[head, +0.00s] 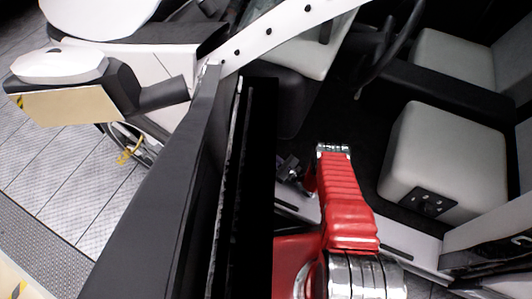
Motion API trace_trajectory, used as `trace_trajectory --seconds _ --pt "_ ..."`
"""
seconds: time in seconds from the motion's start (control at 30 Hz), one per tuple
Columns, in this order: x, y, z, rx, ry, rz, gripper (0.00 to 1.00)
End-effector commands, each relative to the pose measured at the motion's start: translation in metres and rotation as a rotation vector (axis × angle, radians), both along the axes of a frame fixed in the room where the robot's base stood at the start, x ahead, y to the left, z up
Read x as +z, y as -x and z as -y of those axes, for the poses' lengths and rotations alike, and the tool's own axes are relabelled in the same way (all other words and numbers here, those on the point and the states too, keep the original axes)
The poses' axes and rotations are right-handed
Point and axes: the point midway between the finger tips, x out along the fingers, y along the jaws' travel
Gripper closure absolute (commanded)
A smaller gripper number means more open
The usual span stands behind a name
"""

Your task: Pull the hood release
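My red arm reaches through the open doorway into the driver's footwell of a white car. My gripper (290,168) shows as a small dark shape left of the arm's far silver joint, low by the door sill. It is too small and dark to tell whether its fingers are open or shut, or whether they touch anything. I cannot make out the hood release; the area around the gripper is dark and partly hidden by the arm and the black door edge.
The dark door (150,215) stands close on the left, with the side mirror (75,85) beyond it. A steering wheel (388,48) is at the upper right. A light grey seat (440,150) with a black control panel (430,201) is right of my arm. The white sill (405,240) runs below.

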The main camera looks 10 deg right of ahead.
Motion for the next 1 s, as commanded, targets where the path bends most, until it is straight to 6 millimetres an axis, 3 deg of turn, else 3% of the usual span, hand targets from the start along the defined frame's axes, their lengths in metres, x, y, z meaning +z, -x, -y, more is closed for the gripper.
trace_trajectory --seconds 0.37,0.4,0.67,1.0 --pt "0.0021 -0.0038 0.0051 -0.011 -0.003 0.007 1.00" --pt "0.0021 -0.0039 0.0054 -0.012 -0.003 0.007 0.89" --pt "0.0007 -0.0023 0.0051 -0.011 -0.002 0.004 0.71" --pt "-0.0017 0.0004 0.0068 -0.012 -0.002 -0.002 0.70"
